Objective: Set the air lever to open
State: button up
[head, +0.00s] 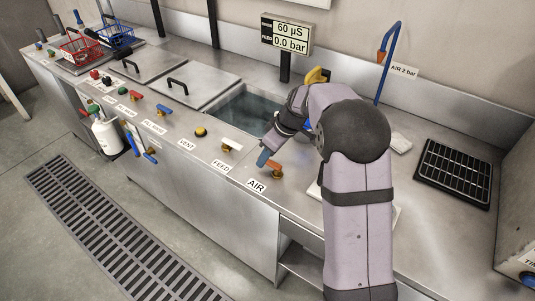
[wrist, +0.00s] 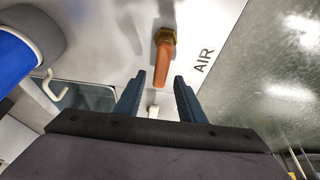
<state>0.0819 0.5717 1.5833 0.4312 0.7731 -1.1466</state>
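The air lever (head: 275,165) is a short orange handle on a brass fitting, on the counter's front strip behind the AIR label (head: 257,185). In the wrist view the orange lever (wrist: 162,66) points toward my gripper, and its free end appears between the fingertips. My gripper (head: 264,158) is just left of the lever in the head view. In the wrist view my gripper (wrist: 160,77) is open, with a blue finger on each side and nothing clamped. I cannot tell whether a finger touches the lever.
The display (head: 287,36) reads 60 µS and FEED 0.0 bar. A blue hose (head: 388,60) rises at the back; a black rack (head: 453,174) is right.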

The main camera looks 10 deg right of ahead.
grip_shut()
